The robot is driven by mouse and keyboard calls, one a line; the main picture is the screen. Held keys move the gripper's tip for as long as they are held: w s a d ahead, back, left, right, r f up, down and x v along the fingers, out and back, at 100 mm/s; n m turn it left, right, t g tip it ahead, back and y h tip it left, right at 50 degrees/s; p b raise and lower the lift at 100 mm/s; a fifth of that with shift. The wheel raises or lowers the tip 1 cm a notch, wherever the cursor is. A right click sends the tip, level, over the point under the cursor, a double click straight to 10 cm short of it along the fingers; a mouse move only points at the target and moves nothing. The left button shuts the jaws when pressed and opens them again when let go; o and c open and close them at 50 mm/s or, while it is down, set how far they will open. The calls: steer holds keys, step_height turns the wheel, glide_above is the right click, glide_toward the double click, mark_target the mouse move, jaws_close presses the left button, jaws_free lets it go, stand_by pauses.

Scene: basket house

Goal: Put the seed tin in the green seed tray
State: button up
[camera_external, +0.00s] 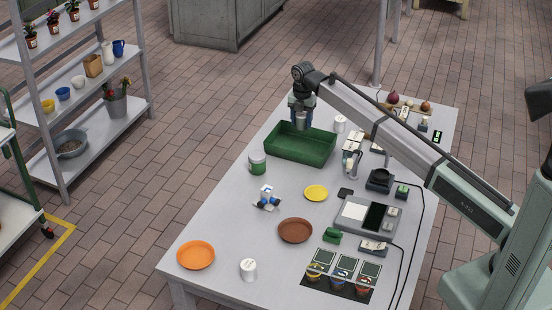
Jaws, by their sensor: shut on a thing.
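The green seed tray (318,154) is a rectangular, open tray on the far half of the grey table. My gripper (301,115) points down over the tray's back left part and is shut on a small grey tin (301,121). The fingers partly cover the tin, and its label cannot be read. The tin seems to be above the tray floor; the exact gap is hard to tell. A green and white tin (257,163) stands upright on the table, just left of the tray and outside it.
White tins stand behind the tray (340,123) and at the front (248,269). An orange dish (196,255), brown dish (295,230) and yellow dish (316,193) lie in front. A scale (367,216) and cables are to the right. My arm crosses above the right side.

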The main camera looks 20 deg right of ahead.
mark_target(300, 149)
steer(key=shift+f, duration=4.9)
steer(key=shift+f, duration=0.15)
steer(key=o, duration=1)
steer(key=shift+o, duration=0.2)
step_height(300, 149, up, 12)
steer(key=shift+r, duration=0.15)
